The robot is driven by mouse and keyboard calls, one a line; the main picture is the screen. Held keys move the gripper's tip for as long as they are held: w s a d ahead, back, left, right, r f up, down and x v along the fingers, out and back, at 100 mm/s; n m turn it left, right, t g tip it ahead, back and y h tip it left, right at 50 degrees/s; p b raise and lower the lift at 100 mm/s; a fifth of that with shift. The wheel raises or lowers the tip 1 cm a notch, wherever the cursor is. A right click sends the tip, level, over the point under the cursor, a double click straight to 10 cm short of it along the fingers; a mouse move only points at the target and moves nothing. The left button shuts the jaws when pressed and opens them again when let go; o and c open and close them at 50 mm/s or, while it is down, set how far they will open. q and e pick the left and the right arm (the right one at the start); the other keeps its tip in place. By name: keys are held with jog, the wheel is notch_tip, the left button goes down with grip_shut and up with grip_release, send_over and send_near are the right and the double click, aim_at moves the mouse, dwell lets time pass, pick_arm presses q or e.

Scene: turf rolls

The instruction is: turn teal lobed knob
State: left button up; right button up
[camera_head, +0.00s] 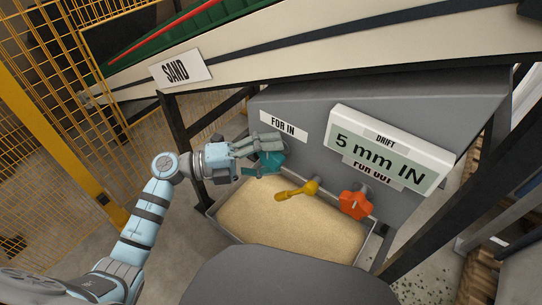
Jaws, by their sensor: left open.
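The teal lobed knob (268,162) sits on the grey panel below the "FOR IN" label. My left gripper (272,148) reaches in from the left and is at the knob, its fingers covering part of it. The jaws are open, and I cannot tell whether a finger touches the knob. The knob's upper part is hidden behind the fingers. My right gripper is not in view.
A yellow lever knob (297,190) and an orange lobed knob (355,205) are on the same panel, to the right. A display (385,155) reads "DRIFT 5 mm IN". A sand-filled tray (211,212) lies below. Dark frame posts flank the panel.

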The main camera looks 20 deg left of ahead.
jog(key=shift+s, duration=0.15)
pick_arm(q)
jog(key=shift+c, duration=1.1)
jog(key=c, duration=1)
jog(key=shift+o, duration=0.2)
jog(key=shift+r+m+y+p, duration=0.15)
jog(key=shift+m+y+p, duration=0.15)
jog(key=shift+p, duration=0.45)
jog(key=m+y+p, duration=0.1)
jog(key=p, duration=0.2)
jog(key=m+y+p, duration=0.1)
jog(key=y+p, duration=0.1)
jog(key=p, duration=0.2)
jog(key=shift+r+m+g, duration=0.2)
jog(key=shift+m+g, duration=0.1)
jog(key=m+y+p, duration=0.2)
jog(key=y+p, duration=0.1)
jog(key=p, duration=0.2)
jog(key=shift+f+p, duration=0.1)
jog(key=shift+p, duration=0.25)
jog(key=shift+f+m+y+p, duration=0.25)
jog(key=shift+m+y+p, duration=0.25)
jog(key=shift+y+p, duration=0.6)
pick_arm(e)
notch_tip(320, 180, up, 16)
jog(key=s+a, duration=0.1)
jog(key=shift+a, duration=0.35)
